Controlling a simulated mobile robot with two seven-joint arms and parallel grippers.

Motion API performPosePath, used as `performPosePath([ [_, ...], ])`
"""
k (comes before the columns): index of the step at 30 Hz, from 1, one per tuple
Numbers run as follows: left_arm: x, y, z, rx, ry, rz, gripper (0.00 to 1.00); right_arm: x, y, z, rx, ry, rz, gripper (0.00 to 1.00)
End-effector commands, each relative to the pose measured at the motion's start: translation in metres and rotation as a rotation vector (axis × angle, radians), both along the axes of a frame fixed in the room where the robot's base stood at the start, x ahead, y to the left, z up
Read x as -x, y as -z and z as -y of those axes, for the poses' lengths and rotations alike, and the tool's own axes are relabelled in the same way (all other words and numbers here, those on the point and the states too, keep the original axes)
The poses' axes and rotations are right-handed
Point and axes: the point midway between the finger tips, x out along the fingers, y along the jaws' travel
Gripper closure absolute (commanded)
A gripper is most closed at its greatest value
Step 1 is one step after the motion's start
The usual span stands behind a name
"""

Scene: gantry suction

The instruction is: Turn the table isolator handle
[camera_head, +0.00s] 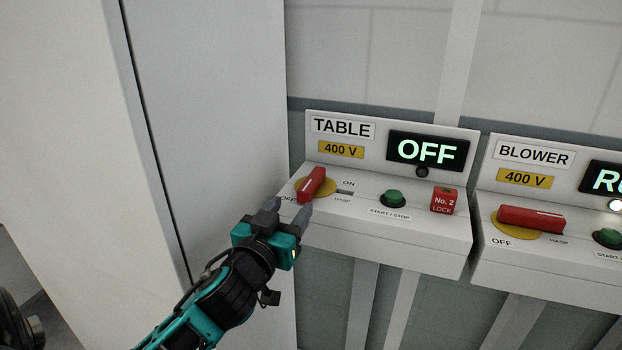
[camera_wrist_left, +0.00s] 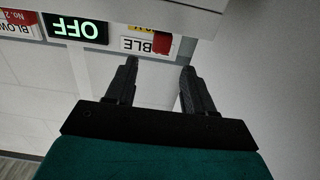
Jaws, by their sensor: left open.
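The table isolator handle (camera_head: 312,185) is a red bar on a yellow disc (camera_head: 328,187) at the left of the TABLE panel (camera_head: 380,232). In the head view it stands steeply, tilted to the right at its top, towards neither end of a flat line. The panel display (camera_head: 427,151) reads OFF. My left gripper (camera_head: 290,208) is open and empty, just in front of and below the handle. In the left wrist view, its fingers (camera_wrist_left: 158,90) are spread apart, and the red handle (camera_wrist_left: 161,46) shows beyond them. My right gripper is not in view.
A green start/stop button (camera_head: 394,199) and a red No. 2 lock (camera_head: 444,201) sit right of the handle. The BLOWER panel (camera_head: 535,255) with its red handle (camera_head: 532,218) stands further right. A pale cabinet wall (camera_head: 215,120) rises close on the left.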

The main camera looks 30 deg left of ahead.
Motion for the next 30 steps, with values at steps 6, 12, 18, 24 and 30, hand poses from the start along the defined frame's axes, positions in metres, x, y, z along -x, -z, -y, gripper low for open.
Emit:
performPosePath([
  [6,-0.041,-0.002,-0.011,-0.002,-0.001,0.001,0.47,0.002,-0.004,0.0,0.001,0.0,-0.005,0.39],
  [12,-0.076,-0.001,-0.019,-0.002,0.0,0.0,0.47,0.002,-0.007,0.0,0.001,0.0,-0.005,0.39],
  [18,-0.099,0.0,-0.024,-0.001,0.0,-0.002,0.47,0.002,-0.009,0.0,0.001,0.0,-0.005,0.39],
  [24,-0.107,0.0,-0.026,-0.001,0.001,-0.002,0.47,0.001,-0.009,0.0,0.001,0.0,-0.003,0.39],
  [30,-0.108,0.0,-0.026,0.0,0.001,-0.002,0.47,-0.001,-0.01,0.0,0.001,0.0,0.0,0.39],
])
